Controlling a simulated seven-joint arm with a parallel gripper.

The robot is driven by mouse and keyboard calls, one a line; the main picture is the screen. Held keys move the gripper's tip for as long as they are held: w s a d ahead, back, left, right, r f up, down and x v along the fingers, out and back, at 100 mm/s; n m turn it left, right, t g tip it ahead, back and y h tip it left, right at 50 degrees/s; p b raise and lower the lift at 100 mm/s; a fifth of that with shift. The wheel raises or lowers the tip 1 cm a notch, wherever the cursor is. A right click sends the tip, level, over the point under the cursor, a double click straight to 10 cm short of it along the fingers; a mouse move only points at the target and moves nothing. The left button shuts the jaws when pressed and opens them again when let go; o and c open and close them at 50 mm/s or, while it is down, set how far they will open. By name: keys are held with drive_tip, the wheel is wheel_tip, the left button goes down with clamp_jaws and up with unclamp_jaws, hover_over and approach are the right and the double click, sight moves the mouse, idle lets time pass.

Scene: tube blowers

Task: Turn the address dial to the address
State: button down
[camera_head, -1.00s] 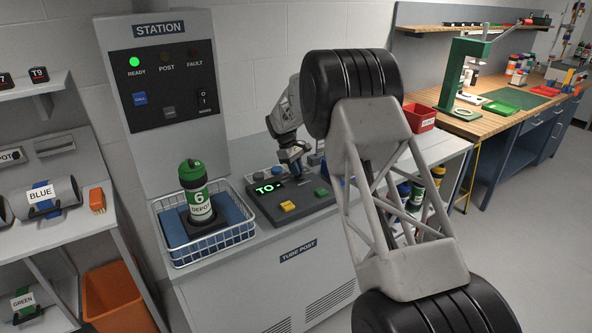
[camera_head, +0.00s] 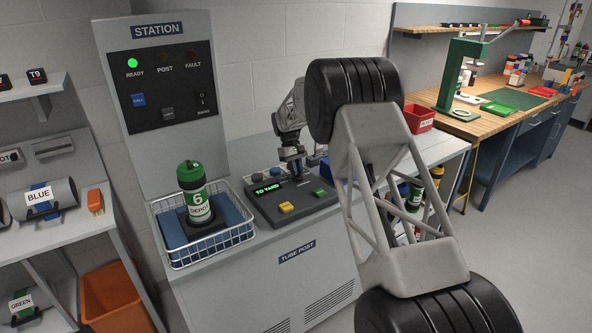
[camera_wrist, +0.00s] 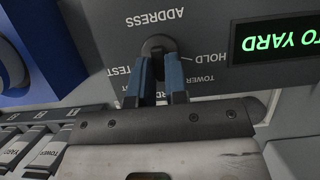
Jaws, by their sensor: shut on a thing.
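The dark address dial (camera_wrist: 158,46) is in the wrist view on the grey panel, under the upside-down word ADDRESS. Labels HOLD, TEST and TOWER show around it; other labels are hidden by my fingers. My gripper (camera_wrist: 160,72) is shut on the dial with its two blue fingers. In the head view my gripper (camera_head: 293,165) reaches down at the back of the console (camera_head: 290,205), and the dial is hidden there. The green display reads TO YARD in the head view (camera_head: 268,189) and in the wrist view (camera_wrist: 295,40).
A carrier marked 6 DEPOT (camera_head: 196,194) stands in the wire basket (camera_head: 212,243) left of the console. The READY lamp (camera_head: 131,63) is lit green.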

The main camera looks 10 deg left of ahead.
drive_tip(key=c, duration=1.1)
unclamp_jaws()
drive_tip(key=shift+f, duration=0.25)
drive_tip(key=shift+c, duration=0.2)
drive_tip(key=shift+r, duration=0.1)
drive_tip(key=shift+r, duration=0.1)
drive_tip(key=v, duration=0.7)
drive_tip(key=shift+r, duration=0.25)
drive_tip(key=shift+w, duration=0.1)
